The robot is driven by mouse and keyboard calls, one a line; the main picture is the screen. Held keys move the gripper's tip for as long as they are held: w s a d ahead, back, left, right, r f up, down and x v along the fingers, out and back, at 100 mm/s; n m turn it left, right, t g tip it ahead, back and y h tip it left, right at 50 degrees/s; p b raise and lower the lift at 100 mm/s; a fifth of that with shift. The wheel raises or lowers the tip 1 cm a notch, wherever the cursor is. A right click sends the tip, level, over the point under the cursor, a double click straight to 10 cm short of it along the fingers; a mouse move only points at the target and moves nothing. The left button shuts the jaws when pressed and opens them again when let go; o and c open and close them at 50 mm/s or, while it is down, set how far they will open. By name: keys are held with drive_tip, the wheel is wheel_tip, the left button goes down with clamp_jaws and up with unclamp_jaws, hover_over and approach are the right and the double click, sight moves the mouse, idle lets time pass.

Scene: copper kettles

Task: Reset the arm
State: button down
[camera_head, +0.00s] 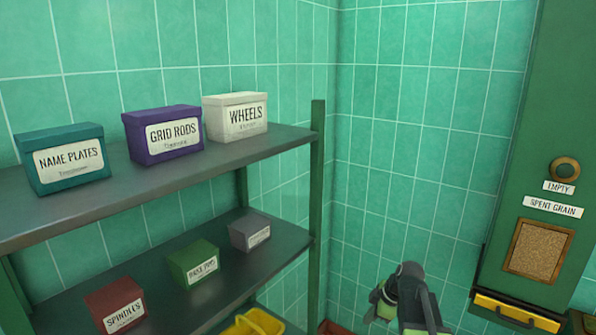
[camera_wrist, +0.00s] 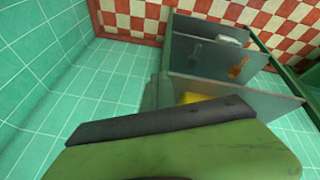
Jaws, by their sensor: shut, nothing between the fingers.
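My gripper (camera_wrist: 160,124) fills the lower part of the wrist view as a green body with a dark edge. It is shut and holds nothing. In the head view, part of my arm (camera_head: 405,292) shows at the lower middle, in front of the tiled wall and right of the shelf unit. It touches nothing that I can see.
A dark shelf unit (camera_head: 317,200) stands left. Its upper board holds the name plates box (camera_head: 62,180), grid rods box (camera_head: 165,152) and wheels box (camera_head: 230,132). Smaller boxes and a yellow container (camera_head: 255,322) sit lower. A green spent grain cabinet (camera_head: 545,110) stands right.

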drive_tip(key=s+a+f+m+g+h+b, duration=0.1)
drive_tip(key=s+a+f, duration=0.15)
drive_tip(key=a, duration=0.25)
drive_tip(key=s+a+f+m+g, duration=0.1)
drive_tip(key=s+a+m, duration=0.1)
drive_tip(key=s+a, duration=0.3)
drive_tip(key=s+m, duration=0.1)
drive_tip(key=m, duration=0.3)
drive_tip(key=s+d+m+h, duration=0.1)
drive_tip(key=s+m, duration=0.1)
drive_tip(key=m, duration=0.1)
drive_tip(key=s+m+g+h, duration=0.1)
drive_tip(key=s+m, duration=0.1)
drive_tip(key=m, duration=0.2)
drive_tip(key=shift+s+d+f+m, duration=0.1)
drive_tip(key=shift+s+d+m, duration=0.1)
drive_tip(key=shift+d+m, duration=0.1)
